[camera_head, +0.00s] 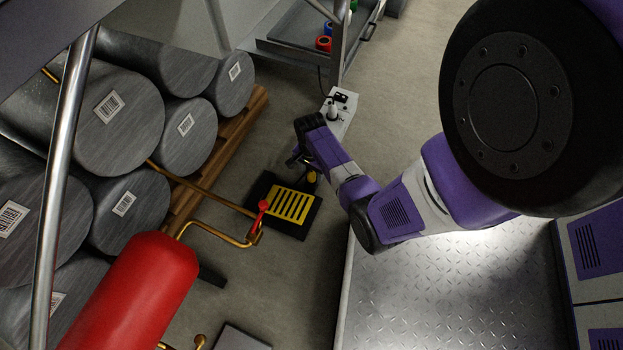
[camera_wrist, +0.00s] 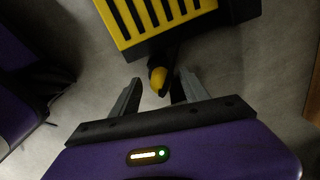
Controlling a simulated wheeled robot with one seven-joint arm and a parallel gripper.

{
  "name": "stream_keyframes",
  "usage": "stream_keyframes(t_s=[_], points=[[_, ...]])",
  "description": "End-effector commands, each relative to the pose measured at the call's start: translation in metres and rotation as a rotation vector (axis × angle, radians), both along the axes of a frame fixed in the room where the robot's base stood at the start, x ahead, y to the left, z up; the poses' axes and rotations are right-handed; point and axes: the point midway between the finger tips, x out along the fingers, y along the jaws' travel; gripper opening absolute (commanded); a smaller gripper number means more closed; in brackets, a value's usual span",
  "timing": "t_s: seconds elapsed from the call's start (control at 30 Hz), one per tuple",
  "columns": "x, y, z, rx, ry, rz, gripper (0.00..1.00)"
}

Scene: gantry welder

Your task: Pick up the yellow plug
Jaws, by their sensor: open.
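The yellow plug (camera_wrist: 158,77) shows in the wrist view as a small rounded yellow piece, just beyond my fingertips and roughly centred between them. A dark part beside it leads toward the black block with the yellow slatted top (camera_wrist: 150,22). In the head view the plug (camera_head: 311,177) is a small yellow spot at the block's upper right corner. My gripper (camera_wrist: 158,90) is open, with one grey finger on each side of the gap and nothing held. In the head view my gripper (camera_head: 296,158) is small and dark, and its fingers are hard to make out.
The yellow-slatted block (camera_head: 290,206) sits on the floor beside a brass pipe with a red-handled valve (camera_head: 262,207). A red cylinder (camera_head: 135,290) is at lower left. Metal drums (camera_head: 110,110) lie on a wooden pallet. A white socket box (camera_head: 340,112) is above my gripper.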

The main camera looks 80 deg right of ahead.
Motion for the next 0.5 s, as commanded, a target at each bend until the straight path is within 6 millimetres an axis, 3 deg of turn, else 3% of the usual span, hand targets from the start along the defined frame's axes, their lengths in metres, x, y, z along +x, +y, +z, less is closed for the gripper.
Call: stream_keyframes(t_s=[0.17, 0.43, 0.5], points=[[0.0003, -0.0002, 0.0011, 0.000, -0.001, 0.000, 0.53], [0.0004, -0.0002, 0.0012, 0.000, 0.000, 0.001, 0.02], [0.0004, -0.0002, 0.0012, -0.001, 0.000, 0.001, 0.00]])
